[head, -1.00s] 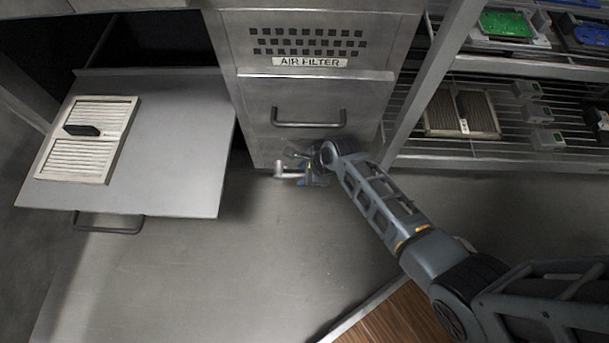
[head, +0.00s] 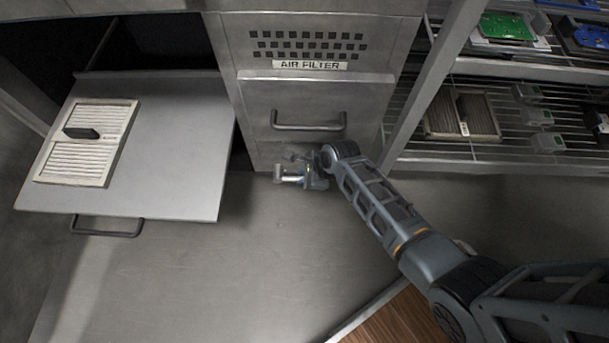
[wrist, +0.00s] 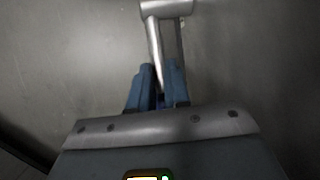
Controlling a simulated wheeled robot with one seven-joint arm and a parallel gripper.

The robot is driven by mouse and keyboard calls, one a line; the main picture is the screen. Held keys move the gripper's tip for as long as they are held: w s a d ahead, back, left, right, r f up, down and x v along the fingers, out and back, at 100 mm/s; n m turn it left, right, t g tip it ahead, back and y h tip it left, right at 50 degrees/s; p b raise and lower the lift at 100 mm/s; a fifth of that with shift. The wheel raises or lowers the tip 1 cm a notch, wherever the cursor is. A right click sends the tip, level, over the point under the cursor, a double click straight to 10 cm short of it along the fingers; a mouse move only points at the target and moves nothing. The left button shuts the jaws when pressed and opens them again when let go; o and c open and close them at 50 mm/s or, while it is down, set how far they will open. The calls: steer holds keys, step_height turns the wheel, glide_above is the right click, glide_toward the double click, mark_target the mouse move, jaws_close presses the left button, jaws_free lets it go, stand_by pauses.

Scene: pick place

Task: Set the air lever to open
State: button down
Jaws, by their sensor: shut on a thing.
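The air lever (head: 280,174) is a small grey metal handle low at the front of the air filter cabinet, near the floor. In the wrist view the lever (wrist: 166,8) has a rounded grey end at the top, and a thin bar runs down from it. My gripper (head: 302,180) is at the lever's right in the head view. In the wrist view the blue fingers of my gripper (wrist: 160,85) are shut on the lower part of the bar. The lever's mount is partly hidden by my gripper and arm.
The cabinet (head: 312,66) labelled AIR FILTER has a shut drawer with a bar handle (head: 308,126) above the lever. An open drawer (head: 180,150) at the left holds a pale filter (head: 88,150). Wire shelves (head: 500,150) with parts stand right. The floor in front is clear.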

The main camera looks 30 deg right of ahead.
steer(key=shift+w+a+r+g+h+p, duration=0.1)
steer(key=shift+r+g+h+p, duration=0.3)
steer(key=shift+p, duration=0.8)
steer(key=shift+r+p, duration=0.15)
steer(key=shift+p, duration=0.35)
steer(key=c, duration=1.1)
jaws_free()
steer(key=shift+r+p, duration=0.25)
steer(key=shift+p, duration=0.1)
steer(key=s+d+p, duration=0.4)
steer(key=s, duration=0.7)
steer(key=shift+s+r+p, duration=0.25)
steer(key=shift+s+p, duration=0.05)
